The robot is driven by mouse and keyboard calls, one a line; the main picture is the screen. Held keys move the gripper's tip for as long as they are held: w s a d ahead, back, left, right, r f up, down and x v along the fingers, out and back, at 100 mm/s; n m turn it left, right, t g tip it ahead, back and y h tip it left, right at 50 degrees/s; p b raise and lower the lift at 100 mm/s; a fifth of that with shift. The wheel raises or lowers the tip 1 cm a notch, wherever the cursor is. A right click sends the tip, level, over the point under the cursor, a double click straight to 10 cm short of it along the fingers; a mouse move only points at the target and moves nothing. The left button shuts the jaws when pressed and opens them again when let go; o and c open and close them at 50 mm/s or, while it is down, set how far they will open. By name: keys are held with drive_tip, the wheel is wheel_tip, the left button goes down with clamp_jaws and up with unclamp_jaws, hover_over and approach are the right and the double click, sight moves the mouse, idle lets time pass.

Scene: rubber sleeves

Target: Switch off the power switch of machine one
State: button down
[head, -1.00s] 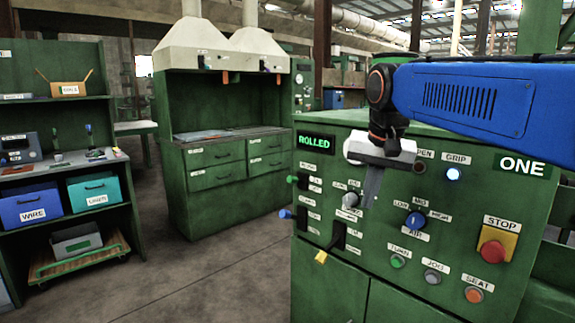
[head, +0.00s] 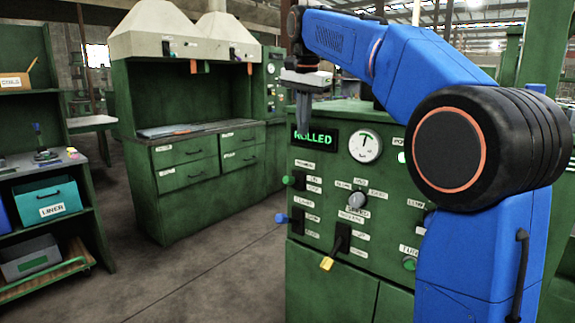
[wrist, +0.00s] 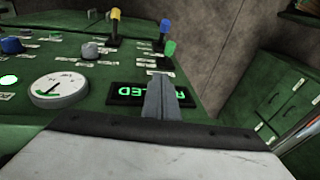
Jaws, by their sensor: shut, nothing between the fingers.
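The green machine's control panel (head: 300,235) fills the middle right in the head view; its nameplate is hidden behind my arm. A green-tipped lever (head: 288,180), a blue-tipped lever (head: 281,218) and a yellow-tipped lever (head: 327,263) stick out of it. Their small labels are too blurred to read. The levers also show at the top of the wrist view: green (wrist: 169,49), blue (wrist: 165,26), yellow (wrist: 115,14). My gripper (head: 302,128) is shut and empty, pointing down at the "ROLLED" display (head: 315,137), above the levers. Its fingers (wrist: 160,95) partly cover that display in the wrist view.
A round gauge (head: 365,146) and a grey knob (head: 357,200) sit on the panel. My arm hides the panel's right side. A green hooded bench (head: 190,150) and shelves with bins (head: 52,201) stand left. The floor (head: 200,285) between is clear.

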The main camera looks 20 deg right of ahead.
drive_tip(key=shift+w+a, duration=0.1)
idle(0.3)
hover_over(293, 178)
drive_tip(key=s+d, duration=0.2)
drive_tip(key=x, duration=0.3)
drive_tip(key=s+x, duration=0.1)
drive_tip(key=x, duration=0.2)
drive_tip(key=s+x, duration=0.1)
drive_tip(key=x, duration=0.2)
drive_tip(key=shift+w+a+f, duration=0.1)
drive_tip(key=shift+a+f, duration=0.1)
drive_tip(key=shift+f, duration=0.3)
drive_tip(key=shift+w+a+f, duration=0.2)
drive_tip(key=shift+a+f, duration=0.35)
drive_tip(key=shift+f, duration=0.25)
drive_tip(key=shift+w+a+f, duration=0.2)
drive_tip(key=shift+a+f, duration=0.3)
drive_tip(key=shift+f, duration=0.3)
